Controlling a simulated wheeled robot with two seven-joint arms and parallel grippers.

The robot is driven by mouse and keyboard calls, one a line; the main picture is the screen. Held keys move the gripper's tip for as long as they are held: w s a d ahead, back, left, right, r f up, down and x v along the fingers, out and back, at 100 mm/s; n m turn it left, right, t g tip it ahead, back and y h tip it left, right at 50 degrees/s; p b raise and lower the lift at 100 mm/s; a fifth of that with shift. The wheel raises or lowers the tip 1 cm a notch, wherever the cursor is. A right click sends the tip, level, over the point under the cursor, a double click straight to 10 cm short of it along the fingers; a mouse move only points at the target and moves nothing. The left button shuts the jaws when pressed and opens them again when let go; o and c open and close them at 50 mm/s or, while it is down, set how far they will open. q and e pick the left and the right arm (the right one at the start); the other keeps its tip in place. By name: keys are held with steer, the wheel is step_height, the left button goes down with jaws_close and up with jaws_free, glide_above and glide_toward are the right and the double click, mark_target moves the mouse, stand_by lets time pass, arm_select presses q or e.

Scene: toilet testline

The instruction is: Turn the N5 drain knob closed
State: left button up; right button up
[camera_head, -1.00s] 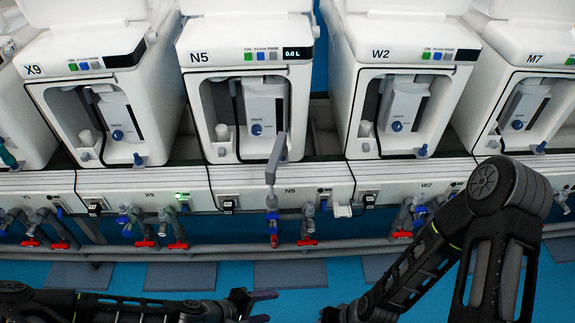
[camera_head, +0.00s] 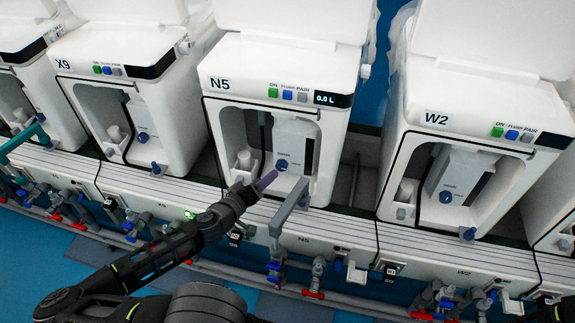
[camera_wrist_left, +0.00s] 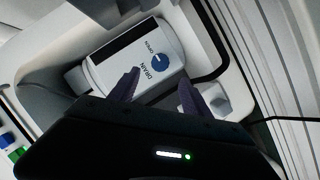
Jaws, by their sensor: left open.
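The N5 unit (camera_head: 277,65) is the white machine in the middle of the head view, with an open bay at its front. Its drain knob (camera_head: 282,164) is a small round blue knob on a white panel inside the bay. In the left wrist view the knob (camera_wrist_left: 161,62) sits beside the words DRAIN and OPEN. My left gripper (camera_head: 253,184) is at the bay's lower front, left of and below the knob. In the wrist view its purple fingers (camera_wrist_left: 158,92) are apart and empty, with the knob beyond them, not touched. My right gripper is out of view.
A grey lever (camera_head: 290,205) rises in front of N5, close to the right of my left gripper. A white cup (camera_head: 245,160) stands in the bay's left side. Units X9 (camera_head: 113,70) and W2 (camera_head: 480,120) flank N5. Valves and pipes run below the ledge.

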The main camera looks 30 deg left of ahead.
mark_target(280, 168)
arm_select(q)
steer(key=shift+w+d, duration=0.1)
stand_by(0.3)
steer(key=x, duration=0.7)
steer(key=shift+w+f+p, duration=0.15)
steer(key=shift+w+p, duration=0.2)
steer(key=shift+w, duration=0.05)
jaws_close()
